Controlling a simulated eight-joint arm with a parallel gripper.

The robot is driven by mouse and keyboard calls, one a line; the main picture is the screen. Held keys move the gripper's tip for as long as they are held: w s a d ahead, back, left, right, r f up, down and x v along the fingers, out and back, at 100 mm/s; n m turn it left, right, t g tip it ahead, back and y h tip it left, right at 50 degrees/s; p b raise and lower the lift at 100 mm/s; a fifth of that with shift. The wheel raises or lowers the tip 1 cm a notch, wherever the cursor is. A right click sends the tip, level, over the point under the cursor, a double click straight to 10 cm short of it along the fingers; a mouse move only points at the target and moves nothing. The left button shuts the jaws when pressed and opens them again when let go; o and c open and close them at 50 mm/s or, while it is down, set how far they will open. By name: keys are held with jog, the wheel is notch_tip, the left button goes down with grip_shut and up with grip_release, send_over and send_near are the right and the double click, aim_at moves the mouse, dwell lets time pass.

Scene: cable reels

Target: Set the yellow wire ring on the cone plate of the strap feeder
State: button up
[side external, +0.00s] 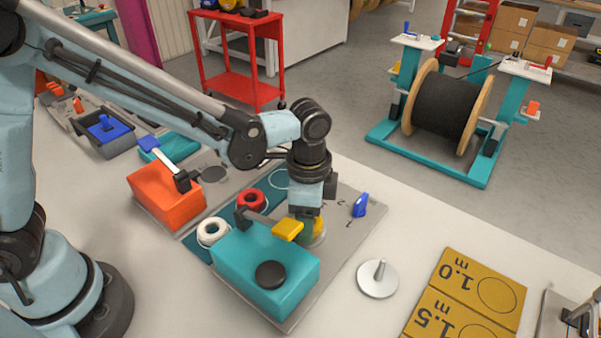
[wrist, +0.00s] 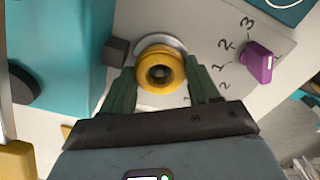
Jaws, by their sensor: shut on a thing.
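The yellow wire ring (wrist: 160,68) is between the two green fingers of my gripper (wrist: 162,85) in the wrist view, and the jaws are shut on it. In the side view the yellow ring (side external: 319,226) shows partly under my gripper (side external: 311,218), beside the teal strap feeder (side external: 262,262). A pale round plate (wrist: 176,42) shows just behind the ring, over the feeder's grey base; I cannot tell whether the ring touches it.
The feeder's yellow-ended lever (side external: 287,229) is close left of my gripper. A blue knob (side external: 360,205) beside numbers stands on the grey base. White (side external: 212,232) and red (side external: 251,199) rings lie behind the feeder. A yellow marked board (side external: 466,300) lies at right.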

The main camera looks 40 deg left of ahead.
jog(key=shift+f, duration=0.25)
jog(key=o, duration=1.1)
jog(key=shift+c, duration=0.2)
jog(key=shift+o, duration=0.4)
jog(key=shift+s, duration=0.1)
jog(key=shift+d, duration=0.1)
jog(key=shift+r, duration=0.1)
jog(key=shift+r, duration=4)
